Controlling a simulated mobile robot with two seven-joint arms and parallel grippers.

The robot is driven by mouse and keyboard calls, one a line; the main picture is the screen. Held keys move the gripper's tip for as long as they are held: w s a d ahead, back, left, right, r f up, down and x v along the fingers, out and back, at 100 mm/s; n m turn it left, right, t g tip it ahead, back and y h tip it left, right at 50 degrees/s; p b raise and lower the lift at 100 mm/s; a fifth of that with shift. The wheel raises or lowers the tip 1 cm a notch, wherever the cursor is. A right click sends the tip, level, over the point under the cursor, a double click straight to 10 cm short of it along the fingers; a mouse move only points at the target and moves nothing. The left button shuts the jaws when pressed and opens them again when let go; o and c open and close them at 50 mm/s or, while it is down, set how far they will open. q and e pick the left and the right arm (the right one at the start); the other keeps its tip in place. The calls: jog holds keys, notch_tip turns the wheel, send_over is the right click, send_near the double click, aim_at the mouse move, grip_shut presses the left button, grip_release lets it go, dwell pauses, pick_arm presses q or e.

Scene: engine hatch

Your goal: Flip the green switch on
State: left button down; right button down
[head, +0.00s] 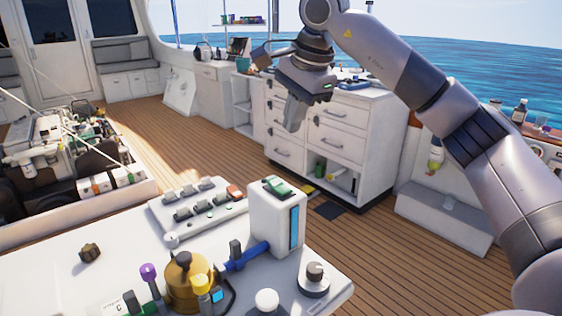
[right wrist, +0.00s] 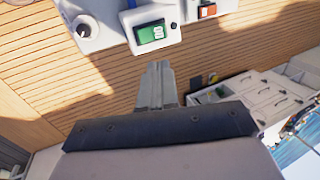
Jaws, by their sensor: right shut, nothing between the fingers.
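The green switch (head: 276,187) is a rocker on top of a white upright box (head: 276,222) at the right part of the white console. It also shows in the right wrist view (right wrist: 150,33), on the box's top face. My right gripper (head: 292,122) is shut and empty, pointing down in the air above and beyond the box, apart from the switch. In the right wrist view its closed fingertips (right wrist: 158,66) lie just below the box in the picture. My left gripper is in neither view.
The white console (head: 60,285) carries a panel of grey switches (head: 195,205), a blue-handled lever (head: 245,256), a brass-coloured knob base (head: 186,285) and a round dial (head: 314,279). A white drawer cabinet (head: 335,145) stands behind. Open wooden deck (head: 400,270) lies to the right.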

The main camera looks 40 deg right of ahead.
aim_at(276, 182)
jog(key=x, duration=1.3)
jog(key=shift+b, duration=0.4)
jog(key=shift+w+f, duration=0.15)
jog(key=shift+f, duration=0.3)
jog(key=shift+r+p, duration=0.15)
jog(key=shift+p, duration=0.5)
jog(key=shift+w+f+g+p, duration=0.15)
jog(key=shift+f+g+p, duration=0.05)
jog(key=shift+g+p, duration=0.2)
jog(key=shift+f+b, duration=0.2)
jog(key=shift+b, duration=0.1)
